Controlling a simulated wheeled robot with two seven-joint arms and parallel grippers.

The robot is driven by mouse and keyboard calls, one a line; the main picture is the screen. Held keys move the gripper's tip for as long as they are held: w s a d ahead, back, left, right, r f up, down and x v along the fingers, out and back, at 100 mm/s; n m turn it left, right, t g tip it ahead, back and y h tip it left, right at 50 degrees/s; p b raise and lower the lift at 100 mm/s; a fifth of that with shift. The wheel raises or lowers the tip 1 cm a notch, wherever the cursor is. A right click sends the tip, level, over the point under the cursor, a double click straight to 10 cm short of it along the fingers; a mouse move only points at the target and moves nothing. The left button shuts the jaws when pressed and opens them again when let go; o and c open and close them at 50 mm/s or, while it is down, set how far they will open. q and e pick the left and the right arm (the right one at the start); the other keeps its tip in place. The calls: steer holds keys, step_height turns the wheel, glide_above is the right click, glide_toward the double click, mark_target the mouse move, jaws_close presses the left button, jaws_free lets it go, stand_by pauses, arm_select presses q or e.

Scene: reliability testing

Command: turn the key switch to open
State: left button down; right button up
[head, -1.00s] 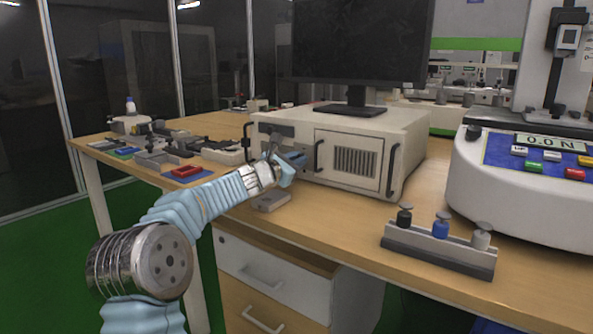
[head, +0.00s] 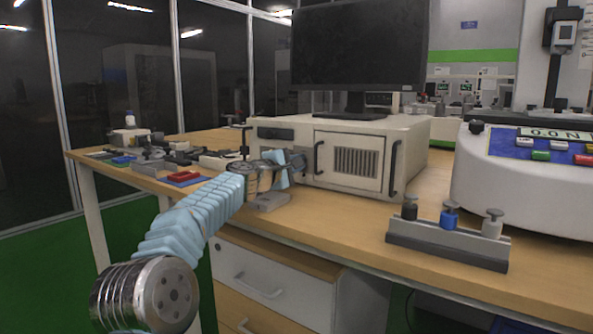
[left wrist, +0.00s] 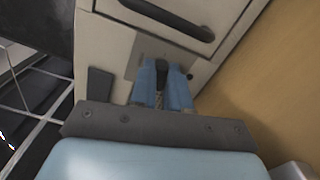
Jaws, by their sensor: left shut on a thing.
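The white computer case (head: 408,150) stands on the desk under a monitor. My left gripper (head: 293,163) reaches its front panel, left of the panel's middle. In the left wrist view, the two blue fingers of my left gripper (left wrist: 164,82) are shut on a small dark key (left wrist: 161,67) at a grey plate on the case front (left wrist: 108,45). The key switch itself is mostly hidden by the fingers, so its turn angle cannot be told. In the head view my gripper covers it. My right gripper is not in view.
The case has dark handles, one near my fingers in the left wrist view (left wrist: 165,14). A rack of weights (head: 447,243) stands at the front right, beside a white tester (head: 500,190). Red and blue parts (head: 183,177) lie at left. A grey block (head: 268,202) lies below my gripper.

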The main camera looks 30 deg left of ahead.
arm_select(q)
steer(key=shift+f+m+b, duration=0.15)
steer(key=shift+m+b, duration=0.4)
steer(key=shift+m, duration=0.65)
steer(key=c, duration=1.1)
jaws_free()
steer(key=s+b, duration=0.1)
steer(key=s, duration=0.1)
steer(key=s+b, duration=0.1)
steer(key=s, duration=0.1)
steer(key=s+b, duration=0.1)
steer(key=s, duration=0.2)
steer(key=shift+s+a+f, duration=0.1)
steer(key=shift+a, duration=0.2)
steer(key=s, duration=0.6)
steer(key=shift+s+a, duration=0.2)
steer(key=shift+s, duration=0.05)
